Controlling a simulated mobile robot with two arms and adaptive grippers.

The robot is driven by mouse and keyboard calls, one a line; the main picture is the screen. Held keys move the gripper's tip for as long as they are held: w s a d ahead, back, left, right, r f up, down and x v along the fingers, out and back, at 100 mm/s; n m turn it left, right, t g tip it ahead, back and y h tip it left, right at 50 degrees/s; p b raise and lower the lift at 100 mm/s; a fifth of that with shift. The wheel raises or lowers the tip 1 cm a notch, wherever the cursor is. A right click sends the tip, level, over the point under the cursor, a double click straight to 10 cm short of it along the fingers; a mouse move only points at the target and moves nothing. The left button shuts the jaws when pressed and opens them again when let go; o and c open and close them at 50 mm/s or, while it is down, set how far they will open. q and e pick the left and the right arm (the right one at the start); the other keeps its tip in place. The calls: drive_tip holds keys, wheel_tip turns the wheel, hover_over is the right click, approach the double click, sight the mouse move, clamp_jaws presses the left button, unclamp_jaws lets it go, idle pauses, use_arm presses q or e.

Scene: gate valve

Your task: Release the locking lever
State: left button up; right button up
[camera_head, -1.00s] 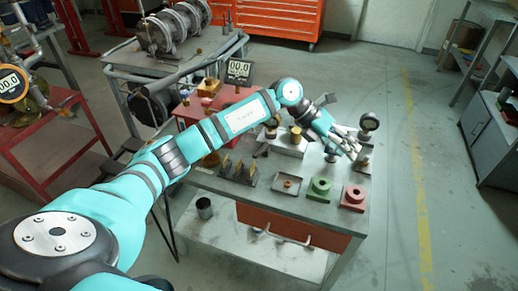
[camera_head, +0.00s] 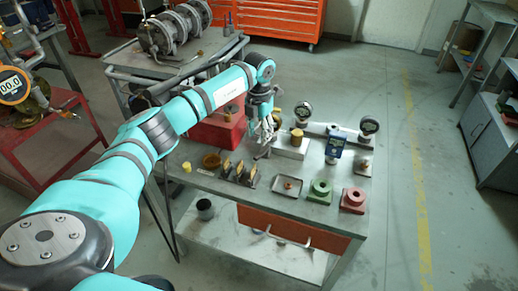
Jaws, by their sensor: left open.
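My left gripper (camera_head: 265,138) points down over the workbench (camera_head: 268,205), just left of a pale grey block (camera_head: 291,148) that carries a brass knob (camera_head: 298,134). Its fingers are apart and hold nothing that I can see. A small dark, lever-like part (camera_head: 262,153) shows right below the fingertips. I cannot tell whether it is the locking lever or whether the fingers touch it. My right gripper is not in view.
A red box (camera_head: 212,133) stands behind and left of the gripper. Brass-topped pieces (camera_head: 238,172), a square tray (camera_head: 287,186), a green block (camera_head: 320,190) and a red block (camera_head: 352,198) line the front.

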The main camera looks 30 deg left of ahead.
sight(259, 154)
use_arm(q)
wheel_tip(259, 154, down, 8)
drive_tip(key=shift+d+r+p, duration=0.1)
drive_tip(key=shift+r+p, duration=0.05)
drive_tip(key=shift+p, duration=0.15)
drive_tip(key=shift+c, duration=0.5)
clamp_jaws()
